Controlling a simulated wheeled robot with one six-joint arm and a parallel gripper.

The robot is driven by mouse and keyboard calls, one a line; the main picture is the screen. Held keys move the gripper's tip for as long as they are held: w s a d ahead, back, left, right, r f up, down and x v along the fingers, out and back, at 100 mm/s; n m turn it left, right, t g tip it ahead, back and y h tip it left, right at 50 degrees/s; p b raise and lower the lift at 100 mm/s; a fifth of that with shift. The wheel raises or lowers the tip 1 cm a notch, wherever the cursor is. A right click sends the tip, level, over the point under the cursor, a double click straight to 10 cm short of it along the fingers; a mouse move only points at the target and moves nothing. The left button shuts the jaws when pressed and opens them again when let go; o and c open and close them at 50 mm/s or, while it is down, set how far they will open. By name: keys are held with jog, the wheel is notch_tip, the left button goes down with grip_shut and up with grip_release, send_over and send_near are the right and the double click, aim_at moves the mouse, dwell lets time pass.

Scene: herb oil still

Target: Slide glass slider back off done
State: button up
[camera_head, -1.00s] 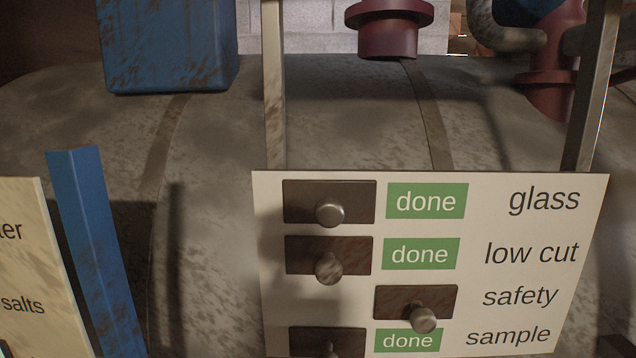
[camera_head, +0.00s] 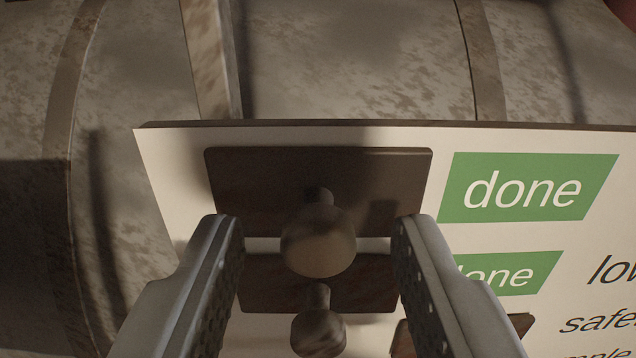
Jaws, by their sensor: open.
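The glass slider (camera_head: 270,180) is a dark brown plate with a round knob (camera_head: 318,243), at the top of a white board (camera_head: 170,170). It sits left of a green "done" field (camera_head: 530,187), which is uncovered. My gripper (camera_head: 320,230) is open, with one finger on each side of the knob and a gap on both sides. The "glass" label is out of view now.
The low cut slider (camera_head: 260,297) with its rusty knob (camera_head: 319,333) lies just below, left of its own partly hidden "done" field (camera_head: 510,273). The edge of another slider (camera_head: 520,323) shows at lower right. A large rusty tank (camera_head: 350,60) stands behind the board.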

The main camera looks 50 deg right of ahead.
jog(key=shift+w+d, duration=0.3)
jog(key=shift+d, duration=0.1)
grip_shut()
jog(key=s+d, duration=0.3)
jog(key=s, duration=0.2)
jog(key=s+d, duration=0.2)
jog(key=shift+s+d, duration=0.15)
jog(key=shift+d, duration=0.2)
jog(key=shift+c, duration=2.1)
grip_release()
jog(key=o, duration=0.4)
jog(key=shift+s+d, duration=0.1)
jog(key=shift+d, duration=0.05)
jog(key=shift+c, duration=0.2)
jog(key=shift+o, duration=0.3)
